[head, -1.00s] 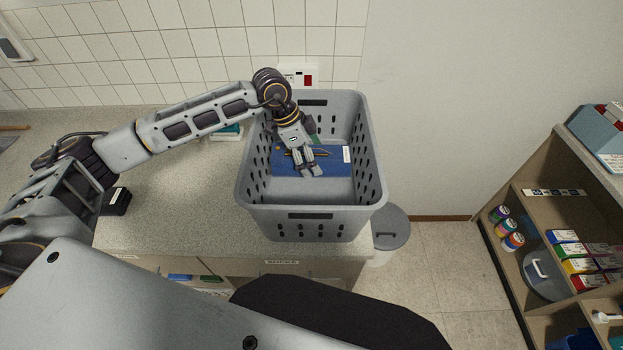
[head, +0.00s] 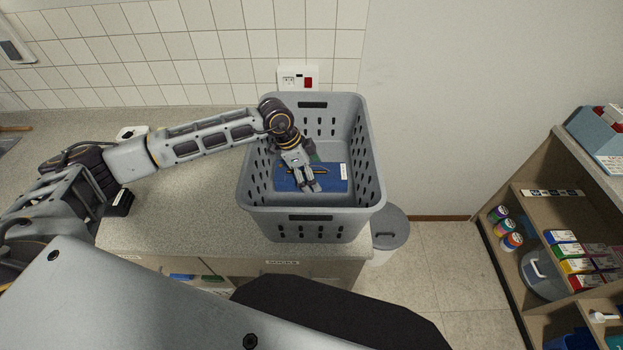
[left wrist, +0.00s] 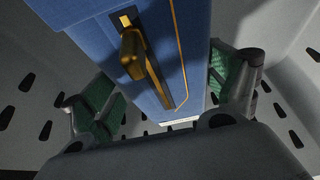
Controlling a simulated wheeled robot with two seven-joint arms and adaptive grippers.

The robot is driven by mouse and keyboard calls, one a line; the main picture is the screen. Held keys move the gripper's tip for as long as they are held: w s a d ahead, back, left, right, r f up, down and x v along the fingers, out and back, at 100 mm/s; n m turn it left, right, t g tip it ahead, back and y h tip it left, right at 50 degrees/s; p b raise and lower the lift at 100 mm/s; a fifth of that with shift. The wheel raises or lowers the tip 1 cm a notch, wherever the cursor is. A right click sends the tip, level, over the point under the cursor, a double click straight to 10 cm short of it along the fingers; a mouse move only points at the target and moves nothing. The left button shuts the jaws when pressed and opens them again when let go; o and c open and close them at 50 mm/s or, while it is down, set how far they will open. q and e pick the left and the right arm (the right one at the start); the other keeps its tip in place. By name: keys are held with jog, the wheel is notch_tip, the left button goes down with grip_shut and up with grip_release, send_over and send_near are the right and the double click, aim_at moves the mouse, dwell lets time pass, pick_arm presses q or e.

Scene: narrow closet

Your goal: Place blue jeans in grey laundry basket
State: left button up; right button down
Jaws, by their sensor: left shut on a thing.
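The grey laundry basket (head: 312,222) stands upright on the counter in the head view. The blue jeans (head: 334,184) show inside it as a flat, folded block with a white label. In the left wrist view the jeans (left wrist: 195,40) fill the upper middle, with a gold zip and gold stitching. My left gripper (head: 310,186) reaches over the basket's left rim and is shut on the jeans inside the walls. Its green-padded fingers (left wrist: 165,90) are on either side of them. I cannot tell whether the jeans touch the basket floor. My right gripper is not in view.
The speckled counter (head: 190,215) is mostly clear left of the basket. A tiled wall (head: 150,50) with a socket plate (head: 297,79) stands behind. A lidded bin (head: 389,225) is on the floor to the right, and a stocked shelf (head: 575,205) stands farther right.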

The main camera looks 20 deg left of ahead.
pick_arm(q)
jog(key=shift+f, duration=1.35)
jog(key=o, duration=1.3)
jog(key=shift+f, duration=0.15)
jog(key=shift+c, duration=0.2)
jog(key=shift+b+v, duration=1.15)
jog(key=shift+v, duration=5)
